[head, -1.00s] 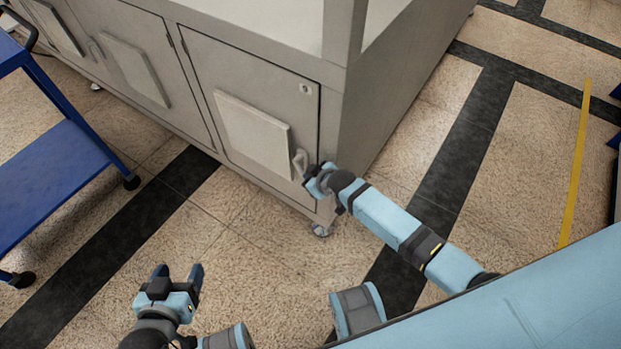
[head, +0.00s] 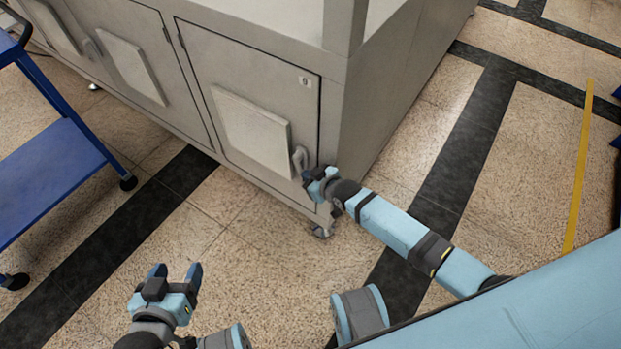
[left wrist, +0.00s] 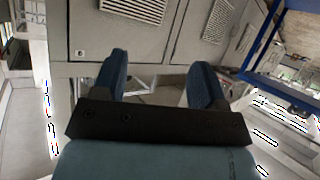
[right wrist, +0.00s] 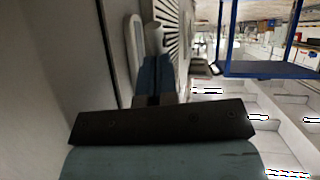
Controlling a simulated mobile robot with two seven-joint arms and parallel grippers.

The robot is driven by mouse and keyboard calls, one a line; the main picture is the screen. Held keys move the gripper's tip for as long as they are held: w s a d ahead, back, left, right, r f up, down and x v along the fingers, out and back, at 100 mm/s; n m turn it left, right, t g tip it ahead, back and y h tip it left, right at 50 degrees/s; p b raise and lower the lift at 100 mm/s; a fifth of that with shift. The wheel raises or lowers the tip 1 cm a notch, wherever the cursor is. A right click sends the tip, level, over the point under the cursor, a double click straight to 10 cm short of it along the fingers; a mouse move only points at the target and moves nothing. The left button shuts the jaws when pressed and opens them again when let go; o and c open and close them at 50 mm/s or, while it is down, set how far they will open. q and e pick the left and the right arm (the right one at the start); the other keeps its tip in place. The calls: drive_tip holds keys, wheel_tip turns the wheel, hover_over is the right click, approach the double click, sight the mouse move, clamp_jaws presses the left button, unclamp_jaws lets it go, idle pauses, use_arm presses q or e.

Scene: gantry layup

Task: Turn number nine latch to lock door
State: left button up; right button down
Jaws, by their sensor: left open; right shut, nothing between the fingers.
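The cabinet door (head: 245,70) with a small number label (head: 305,82) in its upper right corner looks closed. The number is hard to read. Its pale latch handle (head: 299,159) is at the door's right edge, low beside the vent panel. My right gripper (head: 308,178) is shut and empty, at the lower end of the latch. In the right wrist view the latch (right wrist: 136,42) stands just beyond the shut fingers (right wrist: 152,75); I cannot tell whether they touch it. My left gripper (head: 176,272) is open and empty above the floor, away from the cabinet.
A blue cart (head: 55,175) stands at the left. The cabinet's vent panel (head: 253,130) sticks out left of the latch, and its corner side (head: 375,110) lies right of my right gripper. The floor (head: 260,275) between my arms is clear.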

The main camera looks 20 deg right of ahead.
drive_tip(key=f+t+b, duration=0.1)
drive_tip(key=b, duration=0.1)
drive_tip(key=f+t+y+b, duration=0.1)
drive_tip(key=b, duration=0.1)
drive_tip(key=shift+w+a+f, duration=0.1)
drive_tip(key=shift+w+a, duration=0.1)
drive_tip(key=shift+w, duration=0.15)
drive_tip(key=shift+w+a+m+t+y+b, duration=0.35)
drive_tip(key=shift+t+y+b, duration=0.35)
drive_tip(key=shift+t+b, duration=0.2)
use_arm(q)
drive_tip(key=w+d+r+t+h, duration=0.1)
drive_tip(key=d+r+t+h, duration=0.1)
drive_tip(key=r, duration=0.4)
drive_tip(key=w+d+r+t+h, duration=0.1)
drive_tip(key=d+r+t+h, duration=0.1)
drive_tip(key=r, duration=0.4)
drive_tip(key=shift+d+r+t+h, duration=0.25)
drive_tip(key=shift+d+t+h, duration=0.25)
drive_tip(key=shift+t, duration=0.6)
use_arm(e)
drive_tip(key=shift+w+a, duration=0.15)
drive_tip(key=shift+w, duration=0.05)
use_arm(q)
drive_tip(key=shift+d, duration=0.1)
